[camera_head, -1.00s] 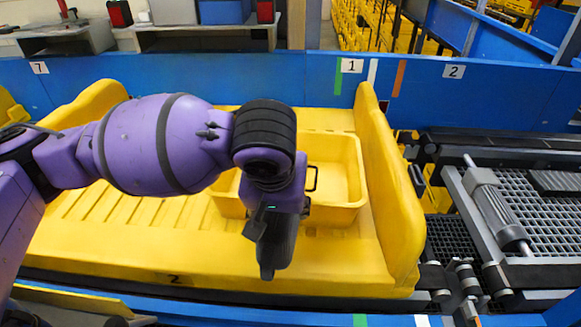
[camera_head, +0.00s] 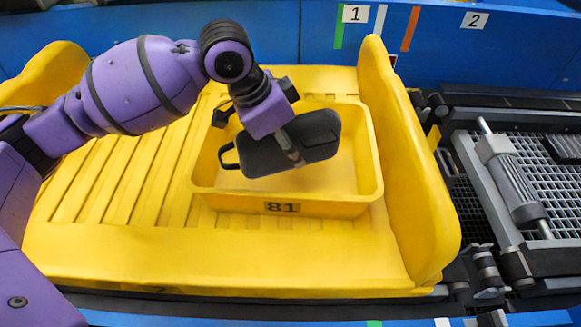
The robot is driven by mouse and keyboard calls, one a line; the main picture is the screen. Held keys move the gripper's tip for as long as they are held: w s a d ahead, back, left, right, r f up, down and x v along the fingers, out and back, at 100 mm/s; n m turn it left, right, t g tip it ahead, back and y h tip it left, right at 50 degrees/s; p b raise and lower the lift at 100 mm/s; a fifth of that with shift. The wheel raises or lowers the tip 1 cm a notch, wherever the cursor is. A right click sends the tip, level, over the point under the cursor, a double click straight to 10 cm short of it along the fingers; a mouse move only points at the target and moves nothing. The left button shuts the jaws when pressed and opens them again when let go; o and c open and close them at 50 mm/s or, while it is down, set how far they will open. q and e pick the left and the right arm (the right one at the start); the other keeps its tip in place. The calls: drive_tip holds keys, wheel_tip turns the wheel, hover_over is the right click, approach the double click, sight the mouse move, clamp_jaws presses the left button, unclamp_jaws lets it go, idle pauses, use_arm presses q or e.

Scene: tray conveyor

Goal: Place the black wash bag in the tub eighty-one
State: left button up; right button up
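The yellow tub eighty-one (camera_head: 330,208) sits upright on the large yellow tray, its "81" label on the front wall. The black wash bag (camera_head: 312,138) is over the tub's opening, lying slanted, its right end higher and its small loop handle at the left. My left gripper (camera_head: 290,150) comes down from above with a finger across the bag's near face and appears shut on it; the far finger is hidden. I cannot tell whether the bag touches the tub floor. My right gripper is not in view.
The large yellow tray (camera_head: 110,255) has a raised right wall (camera_head: 405,170) close to the tub. A blue side panel (camera_head: 440,60) with number signs runs behind. Conveyor rollers and metal grating (camera_head: 560,185) lie to the right. The tub floor in view is bare.

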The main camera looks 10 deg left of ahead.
use_arm(q)
drive_tip(key=w+a+m+g, duration=0.1)
drive_tip(key=m, duration=0.1)
drive_tip(key=w+a+f+m, duration=0.1)
drive_tip(key=m, duration=0.1)
drive_tip(key=shift+f+g+h, duration=0.15)
drive_tip(key=shift+g+h, duration=0.25)
drive_tip(key=shift+a+f+m, duration=0.15)
drive_tip(key=shift+m, duration=0.25)
drive_tip(key=b, duration=0.1)
hover_over(291, 184)
drive_tip(key=a, duration=0.2)
wheel_tip(291, 184, down, 10)
drive_tip(key=shift+s+a+r, duration=0.1)
drive_tip(key=shift+s+r, duration=0.05)
drive_tip(key=o, duration=1.5)
drive_tip(key=shift+o, duration=0.2)
drive_tip(key=v, duration=1.2)
drive_tip(key=shift+p, duration=0.35)
